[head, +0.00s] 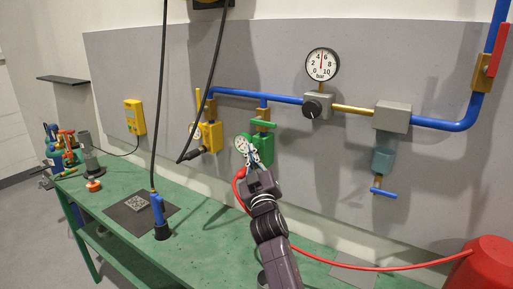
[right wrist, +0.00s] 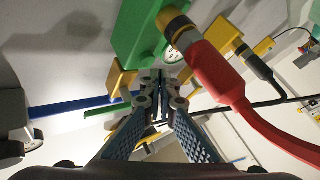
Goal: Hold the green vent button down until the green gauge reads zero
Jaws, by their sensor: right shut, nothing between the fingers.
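The green valve block (head: 265,149) is on the grey wall panel, with a green handle (head: 263,124) above it. The small white green-block gauge (head: 242,145) sits at its left; its needle is too small to read. In the right wrist view the gauge (right wrist: 173,55) is partly hidden behind the hose fitting and fingers. My right gripper (head: 254,157) is shut and empty, with its tips in front of the block's lower left. In the wrist view the gripper (right wrist: 160,85) is beside the green block (right wrist: 143,30). I cannot make out the vent button or tell whether the fingertips touch it. My left gripper is out of view.
A red hose (head: 345,267) runs from the green block past my right arm to a red tank (head: 485,265). A yellow block (head: 211,136) is to the left. A large gauge (head: 322,64) and blue pipe (head: 237,94) are above. The green bench (head: 200,238) lies below.

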